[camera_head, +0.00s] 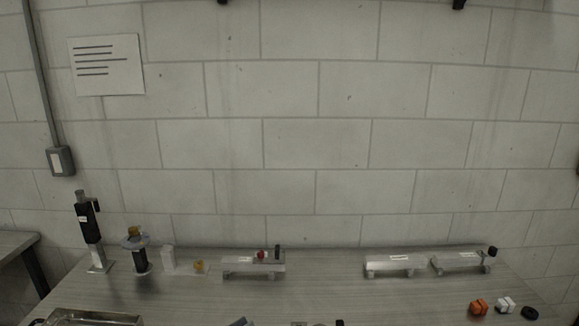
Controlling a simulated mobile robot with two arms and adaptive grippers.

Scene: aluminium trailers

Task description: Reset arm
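Neither of my grippers nor arms can be made out in the head view. An aluminium trailer (240,268) stands left of the middle at the back of the table, with small red and dark parts at its top. Two more aluminium trailers stand to the right: one nearer the middle (395,265) and one farther right (455,262), with a small black part (492,251) at its right end.
The wood-grain table (300,295) is mostly clear in the middle. A black upright tool (88,222) and a round-topped stand (139,258) are at left. A metal tray (95,317) is cut off at the lower left. Orange (478,307) and white (505,305) pieces lie at right.

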